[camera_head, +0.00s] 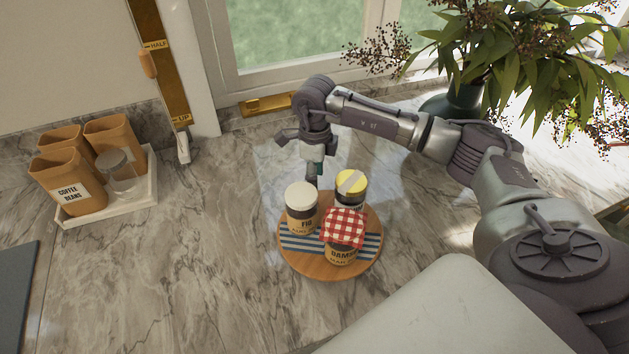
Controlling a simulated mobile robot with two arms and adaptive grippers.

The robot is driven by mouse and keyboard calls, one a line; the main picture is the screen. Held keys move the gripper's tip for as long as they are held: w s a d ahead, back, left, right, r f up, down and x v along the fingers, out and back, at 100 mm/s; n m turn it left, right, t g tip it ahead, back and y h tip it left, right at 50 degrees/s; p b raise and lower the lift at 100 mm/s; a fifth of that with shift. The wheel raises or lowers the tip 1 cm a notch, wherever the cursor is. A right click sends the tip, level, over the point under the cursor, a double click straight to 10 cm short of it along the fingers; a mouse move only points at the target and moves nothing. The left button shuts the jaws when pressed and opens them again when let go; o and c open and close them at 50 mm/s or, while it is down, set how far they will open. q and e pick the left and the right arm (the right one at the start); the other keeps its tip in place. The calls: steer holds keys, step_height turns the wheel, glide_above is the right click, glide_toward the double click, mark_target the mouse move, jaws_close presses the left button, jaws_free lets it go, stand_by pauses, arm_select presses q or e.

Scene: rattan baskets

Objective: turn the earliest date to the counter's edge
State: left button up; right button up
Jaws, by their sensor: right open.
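A round wooden board (296,262) with a blue-striped cloth stands on the marble counter and carries three jars. The fig jar (301,215) has a cream lid and stands at the left. The damson jar (343,240) has a red checked cloth top and stands at the front. A third jar (351,186) with a yellow lid and a pale band stands at the back right, its label mostly hidden. The small print under the names is too small to read surely. My right gripper (313,176) is open, pointing down at the board's back edge, behind the fig jar. My left gripper is out of view.
A white tray (148,188) at the left holds orange canisters (75,192) and a clear glass jar (118,172). A leafy plant in a dark vase (455,104) stands back right. The counter left of the board is clear.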

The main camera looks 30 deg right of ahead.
steer(key=shift+f+p, duration=0.45)
steer(key=shift+f, duration=1.8)
steer(key=shift+c, duration=0.2)
jaws_close()
